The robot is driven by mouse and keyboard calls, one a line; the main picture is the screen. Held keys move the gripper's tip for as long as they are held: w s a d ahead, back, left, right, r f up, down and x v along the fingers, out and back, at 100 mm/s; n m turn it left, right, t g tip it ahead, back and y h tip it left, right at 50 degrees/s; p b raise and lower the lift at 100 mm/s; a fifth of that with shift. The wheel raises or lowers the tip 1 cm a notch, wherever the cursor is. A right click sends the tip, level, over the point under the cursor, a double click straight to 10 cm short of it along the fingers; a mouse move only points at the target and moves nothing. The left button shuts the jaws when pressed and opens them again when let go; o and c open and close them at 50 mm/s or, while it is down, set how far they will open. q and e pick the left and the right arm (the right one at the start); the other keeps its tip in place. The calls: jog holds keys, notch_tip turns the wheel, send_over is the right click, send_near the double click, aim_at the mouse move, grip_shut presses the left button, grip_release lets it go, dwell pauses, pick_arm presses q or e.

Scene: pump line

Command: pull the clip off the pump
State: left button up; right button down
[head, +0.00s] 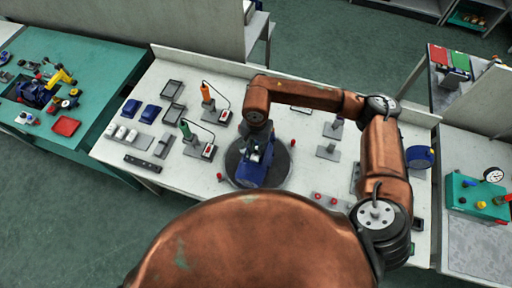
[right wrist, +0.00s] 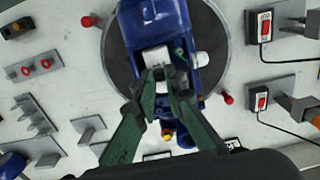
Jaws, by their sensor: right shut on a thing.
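The blue pump (head: 252,174) stands on a dark round plate (head: 233,160) in the middle of the white bench. It also shows in the right wrist view (right wrist: 203,22). My right gripper (head: 257,146) reaches down over the pump from above. In the right wrist view its dark green fingers (right wrist: 167,76) are closed together on a pale grey piece, which looks like the clip (right wrist: 155,56), at the pump. The fingers hide part of the clip, and I cannot tell whether it is still seated. My left gripper is not in view.
A screwdriver with an orange handle (head: 205,92) and one with a green handle (head: 186,130) stand left of the pump with switch boxes. Small red knobs (head: 219,177) sit around the plate. Grey brackets (head: 328,152) stand to the right. Some bench surface is clear left of the plate.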

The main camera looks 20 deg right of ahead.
jog(key=shift+r, duration=0.1)
dwell(0.6)
jog(key=c, duration=2.5)
grip_release()
grip_shut()
jog(key=shift+r, duration=0.15)
jog(key=shift+r+p, duration=0.45)
jog(key=shift+r, duration=1.5)
